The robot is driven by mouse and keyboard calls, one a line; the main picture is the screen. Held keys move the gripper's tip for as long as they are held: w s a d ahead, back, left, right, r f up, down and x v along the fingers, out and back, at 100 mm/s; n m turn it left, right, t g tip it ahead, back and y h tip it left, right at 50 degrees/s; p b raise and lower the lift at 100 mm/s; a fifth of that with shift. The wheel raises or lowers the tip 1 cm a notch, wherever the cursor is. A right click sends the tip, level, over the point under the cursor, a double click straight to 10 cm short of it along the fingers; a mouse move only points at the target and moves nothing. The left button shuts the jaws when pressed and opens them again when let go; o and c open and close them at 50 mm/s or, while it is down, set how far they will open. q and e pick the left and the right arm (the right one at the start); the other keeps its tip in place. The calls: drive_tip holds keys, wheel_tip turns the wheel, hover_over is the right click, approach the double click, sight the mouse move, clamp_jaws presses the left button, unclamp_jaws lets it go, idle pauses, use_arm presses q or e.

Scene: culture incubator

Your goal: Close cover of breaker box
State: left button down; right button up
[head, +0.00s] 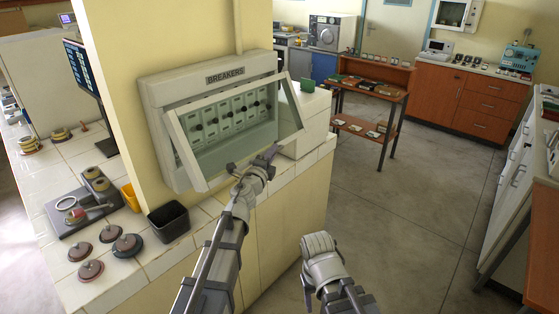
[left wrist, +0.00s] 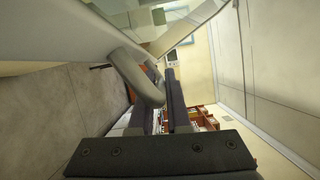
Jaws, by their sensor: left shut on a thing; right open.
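The breaker box (head: 155,95), grey and labelled BREAKERS, is fixed to the yellow wall in the head view, with rows of switches inside. Its cover (head: 190,160), a pale frame with a clear window, stands partly open, tilted out from the box. My left gripper (head: 258,165) is at the cover's lower edge. In the left wrist view, its dark fingers (left wrist: 162,100) are shut on the cover's grey curved handle (left wrist: 133,75). The fingers hide part of the handle. My right gripper (head: 320,248) is open and empty, lower right of the box, away from the cover.
A tiled counter (head: 215,200) runs below the box. A wooden shelf (head: 372,90) stands behind. The floor (head: 410,200) at right is clear.

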sight(240, 168)
use_arm(q)
drive_tip(key=w+a+f+m+t+h+b, duration=0.1)
drive_tip(key=w+a+f+m+b, duration=0.3)
drive_tip(key=w+a+m+b, duration=0.2)
drive_tip(key=shift+a+f+t+h+b, duration=0.15)
drive_tip(key=shift+a+t+h+b, duration=0.3)
drive_tip(key=shift+a, duration=0.8)
drive_tip(key=shift+w, duration=0.15)
drive_tip(key=c, duration=0.9)
unclamp_jaws()
drive_tip(key=b+v, duration=0.2)
drive_tip(key=v, duration=0.6)
